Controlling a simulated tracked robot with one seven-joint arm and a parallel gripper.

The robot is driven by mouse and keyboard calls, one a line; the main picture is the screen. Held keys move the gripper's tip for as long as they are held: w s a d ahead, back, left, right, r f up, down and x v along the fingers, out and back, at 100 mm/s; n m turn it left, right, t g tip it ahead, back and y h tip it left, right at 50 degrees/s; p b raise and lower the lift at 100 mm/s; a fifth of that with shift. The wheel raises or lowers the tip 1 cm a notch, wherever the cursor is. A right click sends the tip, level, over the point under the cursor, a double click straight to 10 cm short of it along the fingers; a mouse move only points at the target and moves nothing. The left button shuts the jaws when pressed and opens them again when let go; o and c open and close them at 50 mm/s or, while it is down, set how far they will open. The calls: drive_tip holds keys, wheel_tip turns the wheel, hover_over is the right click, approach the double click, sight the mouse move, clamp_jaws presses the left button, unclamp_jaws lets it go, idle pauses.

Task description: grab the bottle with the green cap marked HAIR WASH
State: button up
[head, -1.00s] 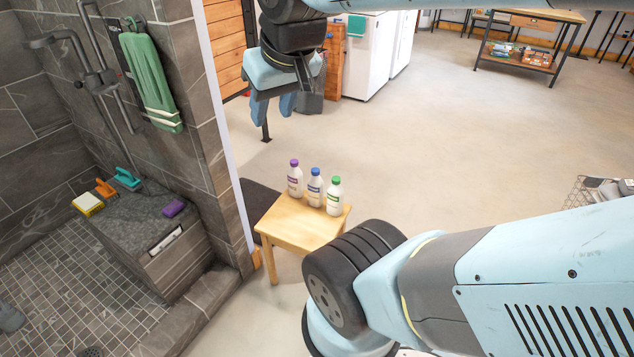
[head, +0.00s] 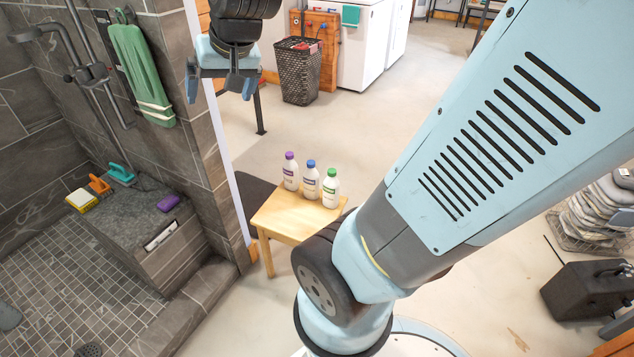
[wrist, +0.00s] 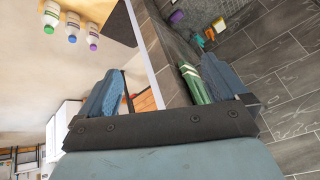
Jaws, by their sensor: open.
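The green-capped bottle (head: 330,188) stands upright on a small wooden table (head: 285,222), at the right end of a row of three white bottles. The blue-capped bottle (head: 310,181) is in the middle and the purple-capped bottle (head: 290,171) is at the left. The label words are too small to read. In the wrist view the green-capped bottle (wrist: 51,17) is at the top left, the farthest left of the three. My gripper (head: 220,90) is open and empty, up and to the left of the bottles in the head view, well apart from them.
A tiled shower wall with a green towel (head: 140,72) rises left of the table. A tiled bench (head: 130,210) holds brushes and sponges. A dark basket (head: 300,75) stands behind. A wire basket (head: 590,215) is at right. Concrete floor around the table is largely clear.

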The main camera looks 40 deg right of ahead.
drive_tip(key=w+d+f+m+t+h, duration=0.1)
drive_tip(key=w+f+m, duration=0.2)
drive_tip(key=w+f, duration=0.5)
drive_tip(key=w+d+f+m, duration=0.25)
drive_tip(key=w+f, duration=0.25)
drive_tip(key=w, duration=0.5)
drive_tip(key=w+d+f+m+h, duration=0.2)
drive_tip(key=w+d+f, duration=0.15)
drive_tip(key=f, duration=0.55)
drive_tip(key=w+d+f+m+h, duration=0.2)
drive_tip(key=w+d+f+m, duration=0.15)
drive_tip(key=f, duration=0.55)
drive_tip(key=h, duration=1.3)
approach(333, 183)
wheel_tip(333, 183, down, 4)
drive_tip(key=w, duration=0.2)
drive_tip(key=shift+m+g, duration=0.4)
drive_tip(key=x, duration=1.3)
drive_tip(key=shift+a+r, duration=0.1)
drive_tip(key=shift+r, duration=0.15)
drive_tip(key=c, duration=1.3)
